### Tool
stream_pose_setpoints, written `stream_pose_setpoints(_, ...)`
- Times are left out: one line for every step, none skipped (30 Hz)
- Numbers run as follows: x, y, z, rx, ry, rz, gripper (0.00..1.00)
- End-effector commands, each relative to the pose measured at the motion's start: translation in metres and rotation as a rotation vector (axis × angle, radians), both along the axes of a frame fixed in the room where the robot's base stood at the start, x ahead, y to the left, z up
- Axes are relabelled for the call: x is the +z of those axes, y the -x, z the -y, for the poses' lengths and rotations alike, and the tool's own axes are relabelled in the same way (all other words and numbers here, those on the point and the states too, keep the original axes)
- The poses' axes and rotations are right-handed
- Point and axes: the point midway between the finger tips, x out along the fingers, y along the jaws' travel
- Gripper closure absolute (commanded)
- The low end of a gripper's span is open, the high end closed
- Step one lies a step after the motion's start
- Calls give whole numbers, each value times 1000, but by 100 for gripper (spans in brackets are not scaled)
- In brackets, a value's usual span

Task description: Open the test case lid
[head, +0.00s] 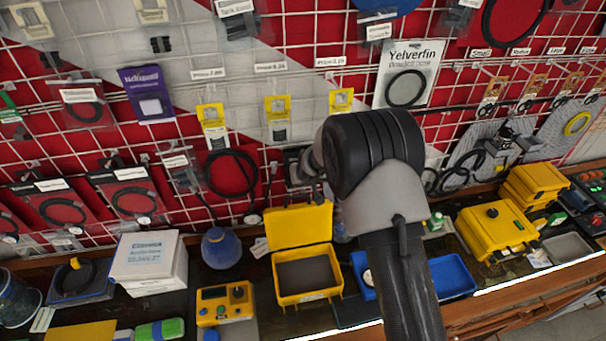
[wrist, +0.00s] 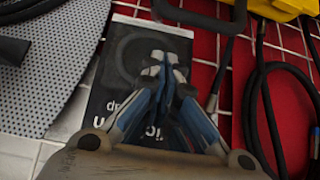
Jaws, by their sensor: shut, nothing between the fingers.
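A yellow case (head: 308,297) with a dark grey inner surface stands on the bench in the middle of the head view. Its lid (head: 298,226) is raised and leans back towards the wall. My gripper's blue-and-grey fingers (wrist: 165,68) are shut and empty in the wrist view, in front of the hanging wall goods. In the head view my arm rises in front of the bench, right of the open case, and mostly hides the gripper. The gripper is above the case and apart from it.
A blue tray (head: 452,275) lies partly behind my arm. A larger yellow unit (head: 495,232) stands to the right. A yellow control box (head: 224,303), a blue round bottle (head: 221,248) and white boxes (head: 148,258) are left. A wire grid with hanging packets backs the bench.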

Motion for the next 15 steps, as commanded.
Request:
stream_pose_setpoints(-6,-5,-1,0,0,-1,100)
stream_pose_setpoints(-9,-7,-2,-1,0,-2,100)
stream_pose_setpoints(-13,-10,-3,-1,0,-2,100)
stream_pose_setpoints(-16,-13,-3,0,1,-2,100)
stream_pose_setpoints(-18,-15,-4,0,1,-2,100)
stream_pose_setpoints(-23,-18,-5,0,1,-2,100)
stream_pose_setpoints(-22,-16,-4,1,0,3,100)
stream_pose_setpoints(-23,-12,-3,1,0,2,100)
stream_pose_setpoints(-24,-9,-2,2,1,2,100)
stream_pose_setpoints(-25,-7,-2,1,0,1,100)
stream_pose_setpoints(-24,-5,-1,2,1,1,100)
stream_pose_setpoints(-25,-1,0,1,0,1,100)
stream_pose_setpoints(-25,1,0,2,1,1,100)
stream_pose_setpoints(-25,3,1,2,1,0,100)
stream_pose_setpoints(-24,7,2,2,2,-2,100)
